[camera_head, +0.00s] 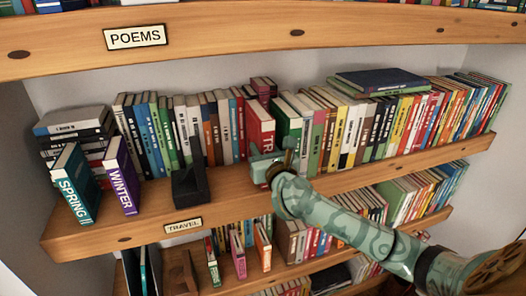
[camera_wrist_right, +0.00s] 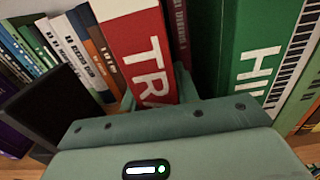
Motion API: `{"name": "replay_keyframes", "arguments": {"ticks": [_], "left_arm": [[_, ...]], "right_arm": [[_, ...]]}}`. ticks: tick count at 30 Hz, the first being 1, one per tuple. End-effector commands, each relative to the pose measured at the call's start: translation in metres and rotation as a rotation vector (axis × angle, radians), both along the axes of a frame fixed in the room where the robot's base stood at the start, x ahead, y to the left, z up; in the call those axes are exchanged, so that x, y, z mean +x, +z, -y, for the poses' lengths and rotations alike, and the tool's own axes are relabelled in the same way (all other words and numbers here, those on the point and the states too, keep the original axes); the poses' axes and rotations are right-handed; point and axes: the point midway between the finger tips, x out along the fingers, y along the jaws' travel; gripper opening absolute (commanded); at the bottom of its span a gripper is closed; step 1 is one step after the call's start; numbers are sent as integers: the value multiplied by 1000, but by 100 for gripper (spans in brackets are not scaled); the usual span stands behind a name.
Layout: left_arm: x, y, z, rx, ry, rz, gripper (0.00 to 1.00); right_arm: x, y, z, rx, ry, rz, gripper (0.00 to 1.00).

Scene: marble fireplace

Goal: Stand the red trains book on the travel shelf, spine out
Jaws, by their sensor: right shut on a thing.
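The red trains book (camera_head: 261,125) is upright in the row on the shelf board labelled TRAVEL (camera_head: 183,227). Its red spine with white letters faces out and sits forward of the books on its left. In the right wrist view the spine (camera_wrist_right: 135,45) shows the letters TRA, running downward. My right gripper (camera_head: 267,167) is shut on the lower part of this book. Its jaws hide the book's foot, so I cannot tell whether it touches the board. My left gripper is out of view.
A dark bookend (camera_head: 189,187) stands left of the red book. A green book (camera_head: 287,122) stands close on its right, with maroon books (camera_head: 263,88) behind. The SPRING (camera_head: 75,184) and WINTER (camera_head: 121,176) books stand at left. The POEMS board (camera_head: 225,38) runs above.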

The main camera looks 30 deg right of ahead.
Motion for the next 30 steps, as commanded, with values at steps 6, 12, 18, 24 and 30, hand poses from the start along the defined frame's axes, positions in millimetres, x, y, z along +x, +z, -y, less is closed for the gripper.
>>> {"name": "replay_keyframes", "arguments": {"ticks": [6,12,18,24,30], "left_arm": [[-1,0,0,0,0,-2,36],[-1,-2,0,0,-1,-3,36],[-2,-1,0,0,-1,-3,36],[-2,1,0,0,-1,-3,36],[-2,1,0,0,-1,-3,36]], "right_arm": [[0,1,0,-1,1,6,0],[0,-4,0,1,0,0,36],[0,-4,0,1,0,0,53],[-1,0,-1,0,0,1,53],[-35,-2,-9,1,2,-2,53]]}}
